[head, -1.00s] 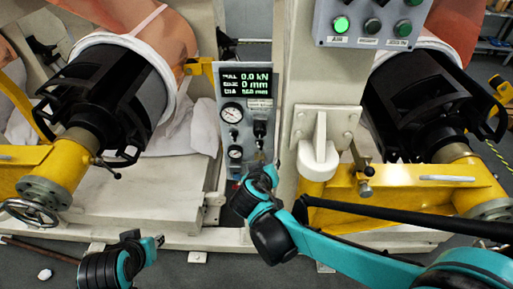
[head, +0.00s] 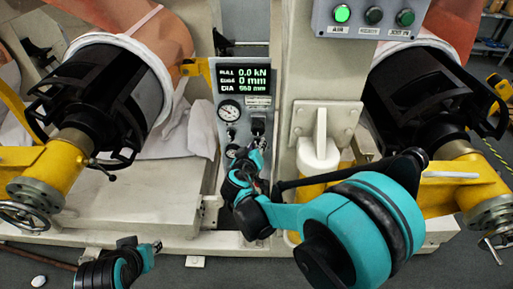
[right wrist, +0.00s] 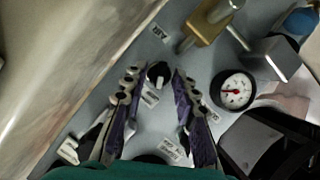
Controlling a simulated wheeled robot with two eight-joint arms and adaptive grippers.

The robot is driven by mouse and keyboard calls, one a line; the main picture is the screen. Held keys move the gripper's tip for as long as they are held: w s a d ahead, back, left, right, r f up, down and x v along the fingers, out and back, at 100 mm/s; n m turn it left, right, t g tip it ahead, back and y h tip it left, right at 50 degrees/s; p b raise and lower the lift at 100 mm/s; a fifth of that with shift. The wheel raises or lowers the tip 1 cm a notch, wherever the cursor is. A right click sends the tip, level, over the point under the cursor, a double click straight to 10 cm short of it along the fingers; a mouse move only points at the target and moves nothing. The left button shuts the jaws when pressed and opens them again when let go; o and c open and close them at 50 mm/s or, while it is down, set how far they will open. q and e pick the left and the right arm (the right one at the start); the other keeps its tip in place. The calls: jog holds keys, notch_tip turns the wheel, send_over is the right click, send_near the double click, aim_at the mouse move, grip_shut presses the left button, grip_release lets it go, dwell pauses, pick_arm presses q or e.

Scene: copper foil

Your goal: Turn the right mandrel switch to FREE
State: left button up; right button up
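The grey control panel (head: 229,100) stands between the two machine halves, with a lit display and gauges. A dark switch area (head: 258,125) shows at its right, just above my right gripper (head: 259,148). In the right wrist view, a small black knob (right wrist: 158,72) with a pale mark sits between and slightly beyond the fingertips of my open right gripper (right wrist: 153,75). I see no contact with it. Labels beside the knob are too small to read, so its setting is unclear. My left gripper (head: 155,247) is low at the left, away from the panel; its fingers are too small to judge.
A round gauge (right wrist: 234,90) and a brass-coloured part (right wrist: 208,22) lie right of the knob in the wrist view. Black mandrels (head: 95,95) (head: 410,90) stand on both sides. An upper button box (head: 372,18) has a lit green button. A white bracket (head: 320,140) stands right of the panel.

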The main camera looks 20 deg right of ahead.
grip_shut()
dwell(0.3)
jog(key=shift+d+r+m+y+p, duration=0.15)
jog(key=shift+m+y+p, duration=0.15)
jog(key=shift+m+y, duration=0.4)
jog(key=m+y, duration=0.1)
jog(key=m, duration=0.1)
jog(key=shift+d+m+y, duration=0.15)
jog(key=shift+m+y, duration=0.15)
jog(key=m+y, duration=0.1)
jog(key=m, duration=0.1)
jog(key=m+t+y+b, duration=0.1)
jog(key=m, duration=0.1)
jog(key=shift+s+d+t+y, duration=0.15)
jog(key=shift+d+t+y, duration=0.05)
jog(key=shift+t+y, duration=0.1)
grip_release()
